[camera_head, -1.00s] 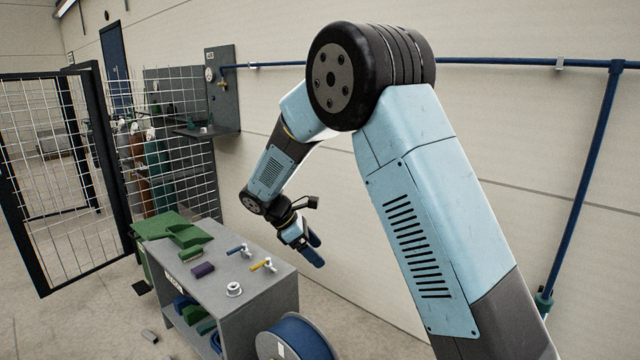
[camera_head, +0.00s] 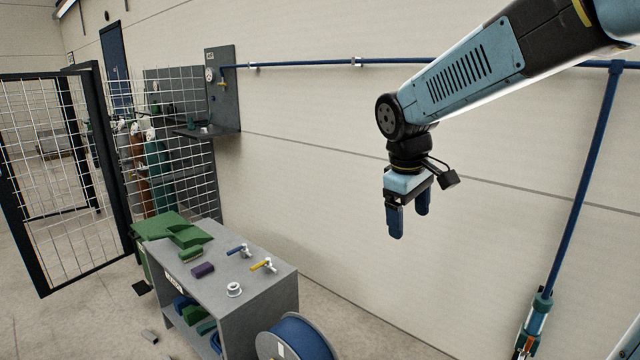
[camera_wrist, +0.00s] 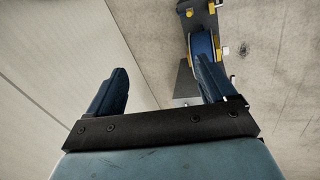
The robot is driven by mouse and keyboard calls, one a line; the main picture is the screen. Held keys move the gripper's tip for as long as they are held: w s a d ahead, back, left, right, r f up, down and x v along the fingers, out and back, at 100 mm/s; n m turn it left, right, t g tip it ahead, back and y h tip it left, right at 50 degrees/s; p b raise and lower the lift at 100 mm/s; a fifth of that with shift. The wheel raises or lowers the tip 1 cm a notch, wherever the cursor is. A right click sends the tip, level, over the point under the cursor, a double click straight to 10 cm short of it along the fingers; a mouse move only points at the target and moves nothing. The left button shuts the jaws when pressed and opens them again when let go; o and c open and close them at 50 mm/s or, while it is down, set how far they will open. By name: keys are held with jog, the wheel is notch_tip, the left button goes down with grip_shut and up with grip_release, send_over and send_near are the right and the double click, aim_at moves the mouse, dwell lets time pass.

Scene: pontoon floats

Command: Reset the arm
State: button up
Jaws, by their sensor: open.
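My gripper (camera_head: 408,222) hangs from my light-blue arm at the upper right of the head view, fingers pointing down. It is open, with its two blue fingers apart and nothing between them. It is in the air in front of the pale wall, to the right of and higher than the grey bench. In the wrist view my gripper (camera_wrist: 158,92) shows its spread fingers, with wall and floor beyond them.
A grey bench (camera_head: 262,292) holds a yellow-handled valve (camera_head: 263,265), a blue-handled valve (camera_head: 240,250), a purple block (camera_head: 202,270) and a white ring (camera_head: 234,289). A blue hose reel (camera_head: 296,340) stands before it. A mesh gate (camera_head: 62,180) is at left. Blue pipes (camera_head: 590,170) run along the wall.

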jog(key=s+d+r+m+t+y, duration=0.1)
jog(key=s+d+m+t, duration=0.1)
jog(key=s, duration=0.6)
jog(key=s+d+r+m+t, duration=0.1)
jog(key=s+d+m, duration=0.3)
jog(key=s+m, duration=0.2)
jog(key=shift+s+t+y, duration=0.4)
jog(key=shift+s, duration=0.45)
jog(key=shift+r, duration=0.1)
